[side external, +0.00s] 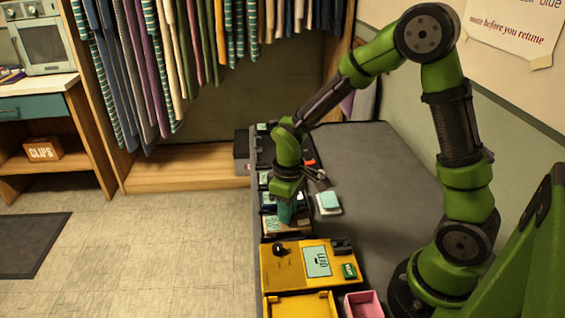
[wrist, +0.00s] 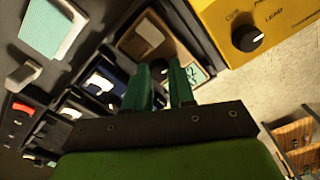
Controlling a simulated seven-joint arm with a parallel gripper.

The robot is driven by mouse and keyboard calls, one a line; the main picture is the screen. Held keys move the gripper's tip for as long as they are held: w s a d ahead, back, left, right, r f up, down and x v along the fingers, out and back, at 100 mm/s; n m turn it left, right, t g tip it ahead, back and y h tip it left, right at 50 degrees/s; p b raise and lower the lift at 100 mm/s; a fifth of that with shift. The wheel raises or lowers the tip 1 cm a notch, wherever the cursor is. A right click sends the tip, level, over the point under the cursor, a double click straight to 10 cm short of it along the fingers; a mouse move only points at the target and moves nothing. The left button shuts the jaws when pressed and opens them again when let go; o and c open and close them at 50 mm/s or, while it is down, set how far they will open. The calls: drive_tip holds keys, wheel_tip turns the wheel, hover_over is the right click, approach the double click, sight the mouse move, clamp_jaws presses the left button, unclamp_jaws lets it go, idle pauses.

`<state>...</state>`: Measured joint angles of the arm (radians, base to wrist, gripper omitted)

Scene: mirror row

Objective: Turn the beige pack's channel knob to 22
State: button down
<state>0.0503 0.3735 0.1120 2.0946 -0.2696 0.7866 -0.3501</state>
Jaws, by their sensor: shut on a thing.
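The beige pack (wrist: 133,44) lies in the row, just on the near side of the yellow pack in the wrist view. It also shows in the side view (side external: 276,226), partly behind my gripper. A pale part (wrist: 150,33) sits on its face, and its small light display (wrist: 196,74) is partly covered by a finger, so I cannot read its number surely. My gripper (wrist: 168,68) points down at this pack, its green fingers close together on the channel knob, which is mostly hidden between them. In the side view my gripper (side external: 287,219) is over the pack.
The yellow pack (side external: 285,256) has a black knob (wrist: 247,38) and a screen marked LEAD. A pink box (side external: 363,305) stands in front. More dark packs lie further along the row. A pale teal-topped block (side external: 329,203) lies beside them. The grey table top (side external: 370,165) to the right is clear.

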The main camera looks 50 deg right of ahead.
drive_tip(key=n, duration=0.3)
drive_tip(key=shift+n, duration=2.2)
drive_tip(key=c, duration=0.9)
unclamp_jaws()
drive_tip(key=shift+c, duration=0.2)
wheel_tip(320, 180, up, 17)
